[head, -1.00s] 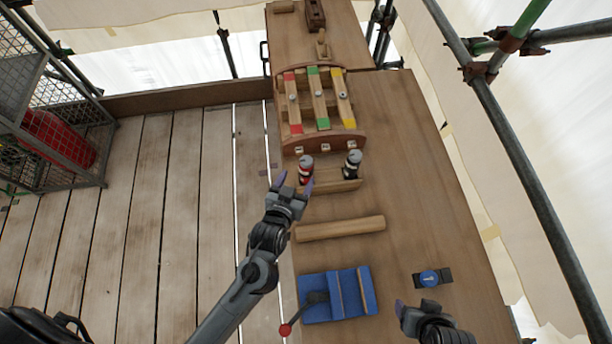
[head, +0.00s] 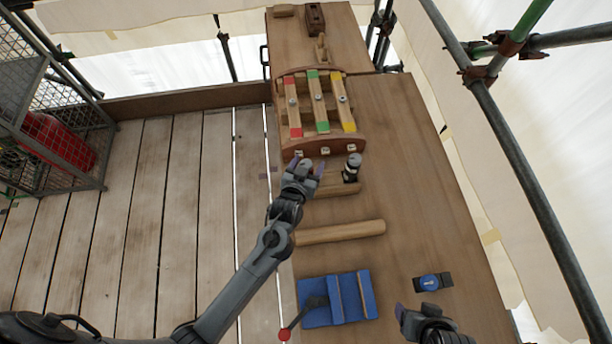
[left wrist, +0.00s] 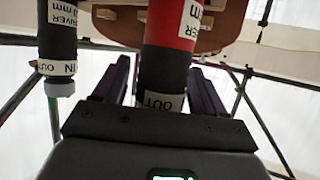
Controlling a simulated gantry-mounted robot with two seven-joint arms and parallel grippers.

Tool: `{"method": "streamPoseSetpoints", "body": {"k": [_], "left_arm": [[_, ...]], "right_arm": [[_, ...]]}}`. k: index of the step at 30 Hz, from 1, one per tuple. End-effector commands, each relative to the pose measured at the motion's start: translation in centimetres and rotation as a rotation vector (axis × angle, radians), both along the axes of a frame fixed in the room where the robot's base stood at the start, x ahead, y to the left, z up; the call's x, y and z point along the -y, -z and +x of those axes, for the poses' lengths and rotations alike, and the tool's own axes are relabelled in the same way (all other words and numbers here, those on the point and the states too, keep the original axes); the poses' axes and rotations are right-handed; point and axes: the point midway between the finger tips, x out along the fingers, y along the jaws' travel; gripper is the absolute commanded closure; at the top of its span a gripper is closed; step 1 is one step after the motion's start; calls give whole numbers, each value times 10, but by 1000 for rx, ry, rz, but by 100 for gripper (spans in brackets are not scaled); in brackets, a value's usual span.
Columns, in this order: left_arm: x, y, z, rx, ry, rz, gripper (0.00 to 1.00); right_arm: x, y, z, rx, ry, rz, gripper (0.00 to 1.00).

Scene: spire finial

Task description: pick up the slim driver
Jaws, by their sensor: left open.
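Two upright drivers stand by the wooden rail in front of the rack. The black driver with pale bands (head: 352,165) stands at the right; it also shows at the left of the left wrist view (left wrist: 60,45). The red and black driver (left wrist: 170,45) is mostly hidden behind my left gripper (head: 308,166) in the head view. In the left wrist view it appears between my open fingers, with no visible grip. The black one looks narrower there, but labels are cut off, so I cannot tell which is slim. My right gripper (head: 413,314) is low right, its jaws unclear.
A wooden rack (head: 322,143) with red, green and yellow marked bars stands beyond the drivers. A wooden roller (head: 340,232) and a blue vice-like fixture (head: 318,312) lie nearer. A small blue-topped item (head: 430,283) is at right. The bench's right side is mostly clear.

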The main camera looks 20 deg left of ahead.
Motion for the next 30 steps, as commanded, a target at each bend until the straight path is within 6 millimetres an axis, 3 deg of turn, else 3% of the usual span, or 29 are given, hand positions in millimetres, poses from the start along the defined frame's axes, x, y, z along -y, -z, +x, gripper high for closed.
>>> {"method": "streamPoseSetpoints", "body": {"k": [6,20,30], "left_arm": [[0,0,0,0,0,0,29],[0,0,0,0,1,0,98],[1,-8,1,5,1,0,98]], "right_arm": [[0,0,0,0,1,0,32],[0,0,0,-1,-1,-1,32],[2,0,0,-1,-4,-7,32]]}}
